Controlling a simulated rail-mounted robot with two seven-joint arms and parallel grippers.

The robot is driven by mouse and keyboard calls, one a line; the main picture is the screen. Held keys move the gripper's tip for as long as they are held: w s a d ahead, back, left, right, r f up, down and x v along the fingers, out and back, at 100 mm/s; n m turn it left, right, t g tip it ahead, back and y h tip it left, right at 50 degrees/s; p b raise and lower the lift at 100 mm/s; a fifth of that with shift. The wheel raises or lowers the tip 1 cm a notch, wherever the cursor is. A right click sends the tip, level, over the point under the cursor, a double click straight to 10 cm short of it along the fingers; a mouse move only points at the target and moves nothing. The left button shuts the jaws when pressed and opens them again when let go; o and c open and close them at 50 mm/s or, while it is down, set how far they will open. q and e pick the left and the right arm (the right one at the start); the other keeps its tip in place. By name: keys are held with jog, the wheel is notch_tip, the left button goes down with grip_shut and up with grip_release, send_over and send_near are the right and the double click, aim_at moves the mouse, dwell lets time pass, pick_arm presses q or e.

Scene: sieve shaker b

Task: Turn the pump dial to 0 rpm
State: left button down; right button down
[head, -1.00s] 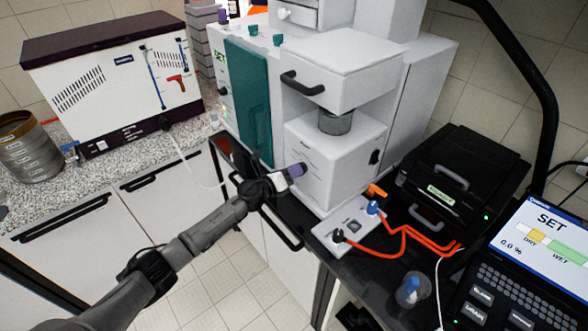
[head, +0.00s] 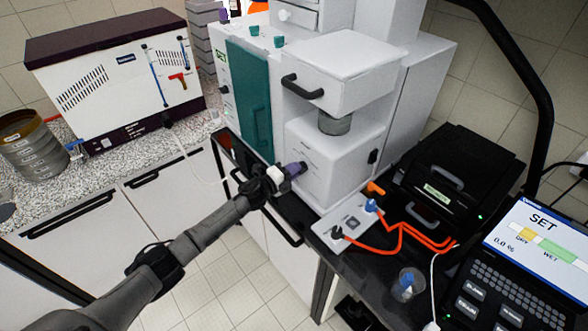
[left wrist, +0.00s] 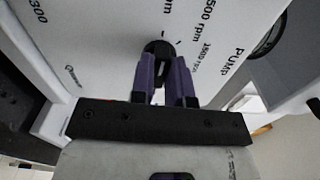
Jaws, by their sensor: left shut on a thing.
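The black pump dial (left wrist: 160,47) shows in the left wrist view on a white panel with the marks "500 rpm", "1500 rpm" and "PUMP". My left gripper (left wrist: 162,72) has its two purple fingers on either side of the dial and is shut on it. The dial's pointer is mostly hidden between the fingers, so I cannot read its setting. In the head view my left gripper (head: 296,169) is at the front of the white unit (head: 325,165), and hides the dial there. My right gripper is not in view.
A grey control box (head: 351,221) with orange cables lies right of the gripper on the black bench. A black case (head: 455,180), a clear beaker (head: 408,284) and a SET display (head: 545,235) stand further right. A drawer handle (head: 302,87) juts out above.

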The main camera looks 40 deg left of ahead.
pick_arm(q)
jog(key=shift+n, duration=0.3)
dwell(0.4)
jog(key=c, duration=1.1)
grip_release()
jog(key=v, duration=1.4)
jog(key=shift+w, duration=0.1)
